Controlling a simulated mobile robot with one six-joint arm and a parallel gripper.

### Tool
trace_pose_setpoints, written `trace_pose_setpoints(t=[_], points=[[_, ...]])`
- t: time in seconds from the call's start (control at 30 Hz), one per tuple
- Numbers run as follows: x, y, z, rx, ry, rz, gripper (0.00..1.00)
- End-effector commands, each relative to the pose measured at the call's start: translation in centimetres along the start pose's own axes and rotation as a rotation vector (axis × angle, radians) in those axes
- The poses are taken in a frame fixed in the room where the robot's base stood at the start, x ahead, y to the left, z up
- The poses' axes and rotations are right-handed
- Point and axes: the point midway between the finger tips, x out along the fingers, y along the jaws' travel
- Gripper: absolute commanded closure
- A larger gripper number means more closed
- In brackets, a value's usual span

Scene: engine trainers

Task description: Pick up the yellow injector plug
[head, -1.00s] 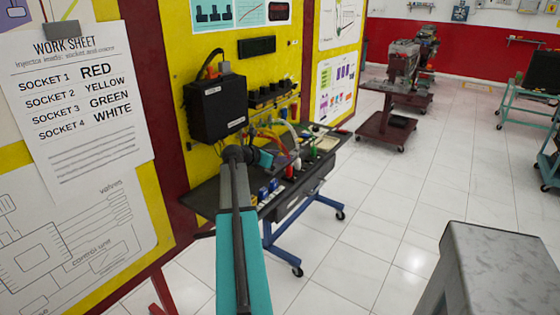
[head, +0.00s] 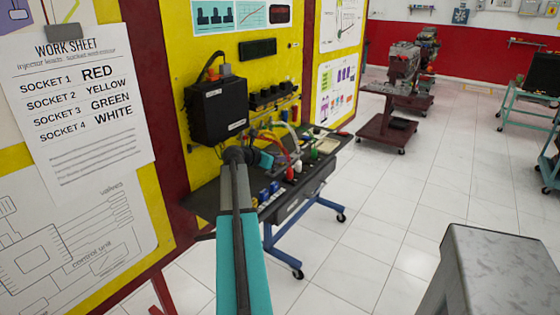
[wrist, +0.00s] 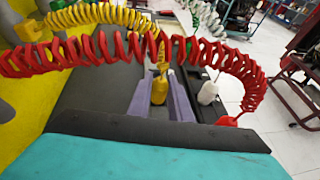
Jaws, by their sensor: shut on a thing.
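The yellow injector plug (wrist: 159,89) stands upright in the wrist view, between the two purple-grey fingers of my gripper (wrist: 160,100). The fingers are shut on it. Its coiled yellow lead (wrist: 110,18) runs from its top up to the left. I cannot tell whether the plug's base touches the tray below. In the head view my arm hides most of the gripper and the plug.
A coiled red lead (wrist: 95,50) arches across the wrist view in front of the plug, down to a red plug (wrist: 228,121). A white plug (wrist: 208,93) stands to the right. The black control box (head: 217,108) and work sheet (head: 75,105) are on the boards.

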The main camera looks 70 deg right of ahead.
Motion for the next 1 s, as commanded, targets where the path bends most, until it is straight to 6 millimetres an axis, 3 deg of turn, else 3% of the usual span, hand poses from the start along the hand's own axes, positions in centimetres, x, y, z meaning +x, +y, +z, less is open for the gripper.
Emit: trace_pose_setpoints(t=[0.4,1.0], points=[[-1.4,-0.1,2.9,0.000,0.000,0.000,1.00],[-8.3,-3.7,-0.2,0.000,0.000,0.001,1.00]])
